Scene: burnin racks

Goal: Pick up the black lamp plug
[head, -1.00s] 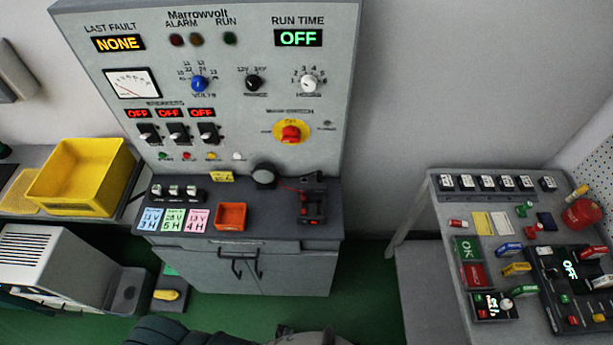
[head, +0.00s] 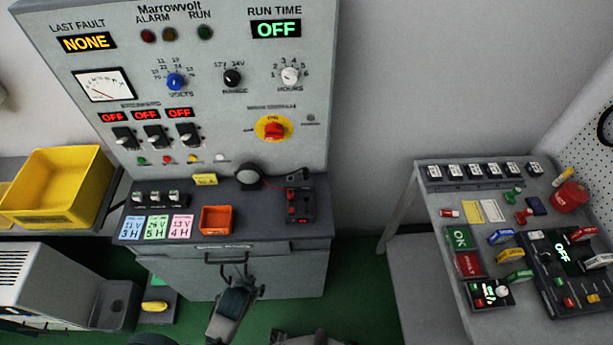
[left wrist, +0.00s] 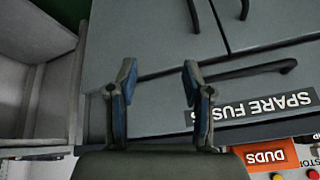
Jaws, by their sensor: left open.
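A small black piece (head: 297,175) stands at the back of the black fixture (head: 301,207) on the right of the bench top. It may be the black lamp plug, but it is too small to tell. A round dark lamp-like disc (head: 249,176) is left of it. My left gripper (head: 238,282) is open and empty, low in front of the cabinet and well below the fixture. In the left wrist view the fingers (left wrist: 160,88) are apart, with only cabinet front between them. No plug shows there. My right gripper's fingers are not visible.
The cabinet has dark handles (head: 226,260) and a spare fuses label (left wrist: 262,106). An orange bin (head: 216,220) and coloured cards (head: 157,227) sit on the bench. A yellow crate (head: 58,187) is at left. A second bench (head: 440,215) with switches is at right.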

